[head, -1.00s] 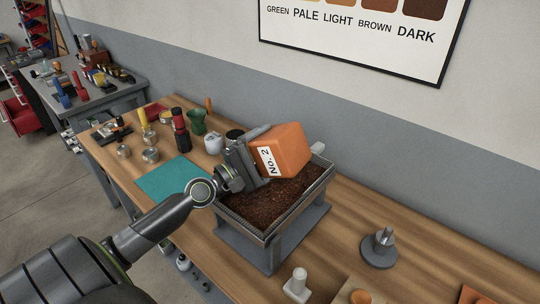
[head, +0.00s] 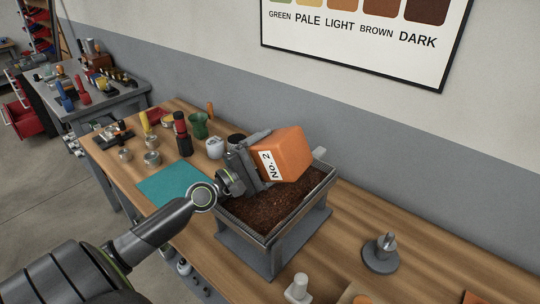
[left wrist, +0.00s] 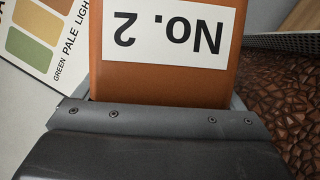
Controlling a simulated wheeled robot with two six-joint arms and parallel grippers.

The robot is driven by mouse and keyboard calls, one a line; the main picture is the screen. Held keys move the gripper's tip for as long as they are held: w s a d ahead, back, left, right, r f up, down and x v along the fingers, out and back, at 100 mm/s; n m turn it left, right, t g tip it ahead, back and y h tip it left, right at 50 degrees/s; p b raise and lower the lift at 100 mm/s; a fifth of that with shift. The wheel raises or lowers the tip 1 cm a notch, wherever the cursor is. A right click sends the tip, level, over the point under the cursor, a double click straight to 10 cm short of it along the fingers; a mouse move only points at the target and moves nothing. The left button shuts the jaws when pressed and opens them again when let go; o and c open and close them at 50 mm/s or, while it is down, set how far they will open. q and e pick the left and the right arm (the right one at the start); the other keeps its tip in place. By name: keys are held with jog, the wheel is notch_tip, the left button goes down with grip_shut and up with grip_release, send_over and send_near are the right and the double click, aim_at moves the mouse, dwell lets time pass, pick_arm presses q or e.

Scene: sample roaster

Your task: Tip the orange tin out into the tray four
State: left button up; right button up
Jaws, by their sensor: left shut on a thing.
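The orange tin (head: 287,154) with a white "No. 2" label is held tilted above the tray (head: 271,237). My left gripper (head: 252,162) is shut on the tin. In the left wrist view the tin (left wrist: 165,75) fills the middle, its label upside down, and the gripper body lies across the bottom. The tray is a grey, raised box holding dark brown beans, which show close up at the right of the left wrist view (left wrist: 285,95). The tin's mouth is hidden, so I cannot tell whether anything is inside or falling out. My right gripper is not in view.
A teal mat (head: 172,180) lies left of the tray. A red-and-black cylinder (head: 182,135), a green vessel (head: 198,126) and a white jar (head: 214,147) stand behind it. A round grey stand (head: 380,255) is at the right, with bare wood between it and the tray.

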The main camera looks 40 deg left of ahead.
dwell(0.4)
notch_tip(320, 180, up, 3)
jog(key=p, duration=0.3)
